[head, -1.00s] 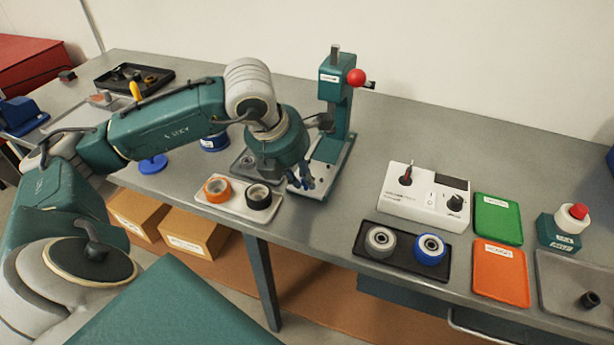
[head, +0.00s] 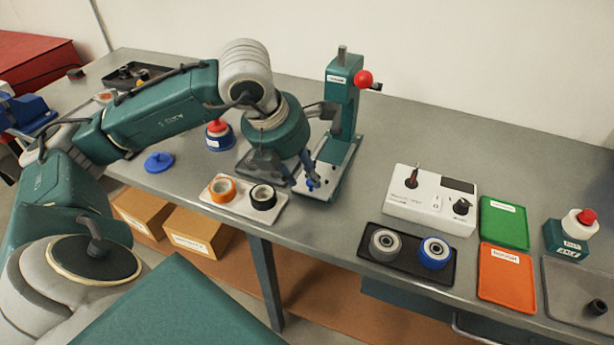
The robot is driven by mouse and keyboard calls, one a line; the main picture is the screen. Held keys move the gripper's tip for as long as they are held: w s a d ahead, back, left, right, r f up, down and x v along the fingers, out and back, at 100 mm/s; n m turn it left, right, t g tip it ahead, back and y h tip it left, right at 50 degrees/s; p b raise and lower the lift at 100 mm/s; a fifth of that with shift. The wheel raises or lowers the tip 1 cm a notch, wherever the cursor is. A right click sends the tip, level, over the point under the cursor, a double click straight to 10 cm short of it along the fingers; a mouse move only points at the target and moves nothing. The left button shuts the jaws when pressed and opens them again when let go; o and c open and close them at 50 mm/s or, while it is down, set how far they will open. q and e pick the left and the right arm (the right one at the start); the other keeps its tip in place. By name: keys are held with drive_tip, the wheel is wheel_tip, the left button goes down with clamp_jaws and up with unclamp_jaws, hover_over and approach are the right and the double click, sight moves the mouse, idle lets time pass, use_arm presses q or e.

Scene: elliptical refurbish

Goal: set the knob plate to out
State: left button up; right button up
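The green press (head: 343,95) with a red ball handle stands at the back middle of the bench. Its pale metal base plate (head: 341,172) has holes. A small blue knob (head: 313,184) shows low at the plate's front left; I take this for the knob plate, partly hidden by my gripper. My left gripper (head: 311,168) points down at the knob from above, its fingers close to or touching it. Whether they are closed on it cannot be told. My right gripper is out of view.
In front lies a tray (head: 238,207) with an orange and a black ring. A blue-based, red-topped object (head: 219,135) and a blue disc (head: 159,162) are left. The white control box (head: 432,199), dark wheel tray (head: 372,263), and green (head: 504,222) and orange (head: 507,278) trays are right.

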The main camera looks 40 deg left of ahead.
use_arm(q)
drive_tip(key=v, duration=0.9)
drive_tip(key=shift+f, duration=0.1)
